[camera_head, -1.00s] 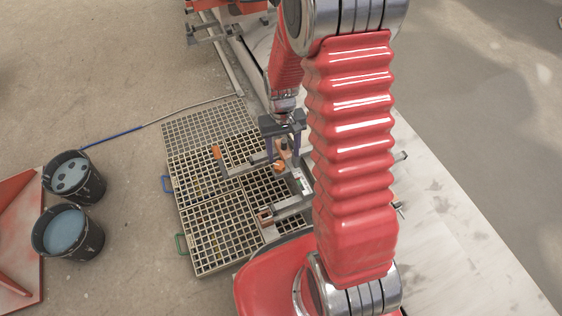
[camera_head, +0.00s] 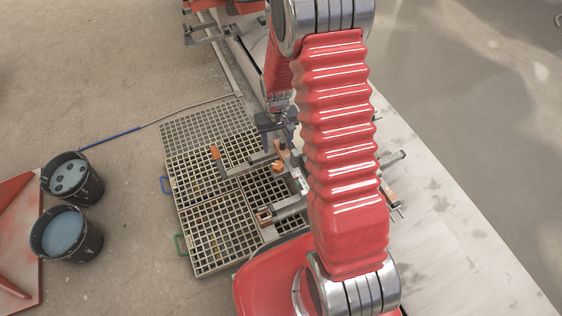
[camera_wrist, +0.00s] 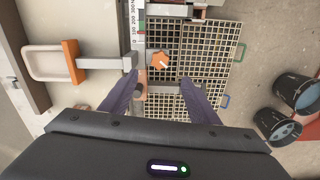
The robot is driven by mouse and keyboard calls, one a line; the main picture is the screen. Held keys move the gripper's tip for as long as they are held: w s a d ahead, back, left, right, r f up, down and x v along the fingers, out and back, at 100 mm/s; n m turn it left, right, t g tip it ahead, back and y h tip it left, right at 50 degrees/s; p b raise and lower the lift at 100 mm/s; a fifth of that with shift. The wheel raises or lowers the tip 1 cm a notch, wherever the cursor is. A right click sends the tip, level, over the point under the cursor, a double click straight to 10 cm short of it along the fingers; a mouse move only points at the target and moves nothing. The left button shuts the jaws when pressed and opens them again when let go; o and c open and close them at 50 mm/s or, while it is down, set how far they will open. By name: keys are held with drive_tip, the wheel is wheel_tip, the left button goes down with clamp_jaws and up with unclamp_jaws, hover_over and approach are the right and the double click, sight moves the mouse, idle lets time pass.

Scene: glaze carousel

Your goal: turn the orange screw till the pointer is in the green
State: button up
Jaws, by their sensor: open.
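The orange screw (camera_wrist: 160,61) is a lobed knob with a pale mark on it, near the middle of the wrist view. It also shows in the head view (camera_head: 278,167). Beside it, a scale (camera_wrist: 139,32) with numbers and a green stretch runs along a bar. The pointer is too small to make out. My gripper (camera_wrist: 160,88) is open and empty, its two dark fingers apart, with the screw ahead of the gap between them. In the head view my gripper (camera_head: 279,130) is just beyond the screw, partly hidden by my red arm.
A metal clamp bar with an orange handle (camera_wrist: 71,62) lies left of the screw in the wrist view. Grating panels (camera_head: 215,220) lie below. Two buckets (camera_head: 66,232) with bluish contents stand at the left.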

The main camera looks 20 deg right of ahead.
sight(278, 165)
wheel_tip(278, 165, down, 13)
idle(0.8)
drive_tip(key=c, duration=1)
drive_tip(key=o, duration=0.3)
drive_tip(key=shift+d, duration=0.5)
drive_tip(key=shift+a, duration=0.4)
drive_tip(key=c, duration=0.3)
